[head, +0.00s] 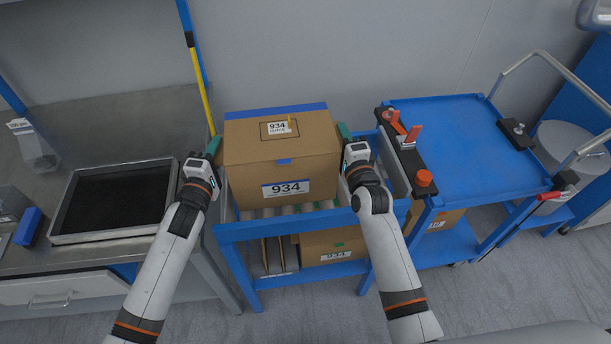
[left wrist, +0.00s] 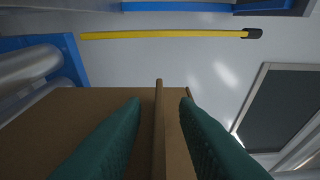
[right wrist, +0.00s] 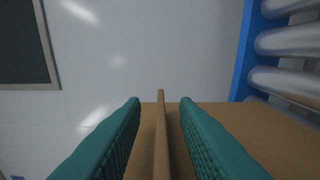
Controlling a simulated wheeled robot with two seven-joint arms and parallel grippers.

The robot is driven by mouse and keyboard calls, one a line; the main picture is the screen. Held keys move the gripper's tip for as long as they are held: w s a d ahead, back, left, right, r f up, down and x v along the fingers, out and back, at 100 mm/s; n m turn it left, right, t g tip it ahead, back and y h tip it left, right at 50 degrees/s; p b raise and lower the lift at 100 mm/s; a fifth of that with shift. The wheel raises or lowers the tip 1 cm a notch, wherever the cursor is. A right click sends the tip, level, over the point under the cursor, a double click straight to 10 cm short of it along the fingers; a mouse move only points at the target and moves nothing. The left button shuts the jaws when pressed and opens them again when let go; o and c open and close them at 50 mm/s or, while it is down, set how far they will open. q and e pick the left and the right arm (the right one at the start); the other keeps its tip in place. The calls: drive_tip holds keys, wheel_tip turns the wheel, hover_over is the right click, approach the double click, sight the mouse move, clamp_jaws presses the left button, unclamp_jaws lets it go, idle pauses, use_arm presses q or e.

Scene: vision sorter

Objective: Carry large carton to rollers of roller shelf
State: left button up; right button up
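The large carton (head: 250,165), brown with blue tape and a 934 label, appears to sit upright on the rollers (head: 275,211) of the blue roller shelf (head: 290,228). My left gripper (head: 213,146) is at its left side and my right gripper (head: 344,133) at its right side. In the left wrist view the open teal fingers (left wrist: 160,105) stand either side of a thin cardboard edge (left wrist: 158,130), with gaps. In the right wrist view the fingers (right wrist: 160,103) likewise straddle a thin edge (right wrist: 161,135) without visibly touching it. The carton's underside is hidden.
Another carton (head: 332,246) and upright dividers are on the shelf's lower level. A blue cart (head: 460,135) with red-orange clamps stands close on the right. A steel bench (head: 110,120) with a black-bottomed tray (head: 108,238) is on the left. A yellow pole stands behind.

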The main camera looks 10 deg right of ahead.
drive_tip(key=shift+s, duration=0.2)
use_arm(q)
drive_tip(key=v, duration=1.1)
drive_tip(key=shift+s, duration=0.3)
use_arm(e)
drive_tip(key=s+d, duration=0.1)
drive_tip(key=s, duration=1)
drive_tip(key=shift+s, duration=0.35)
use_arm(q)
drive_tip(key=shift+a, duration=0.1)
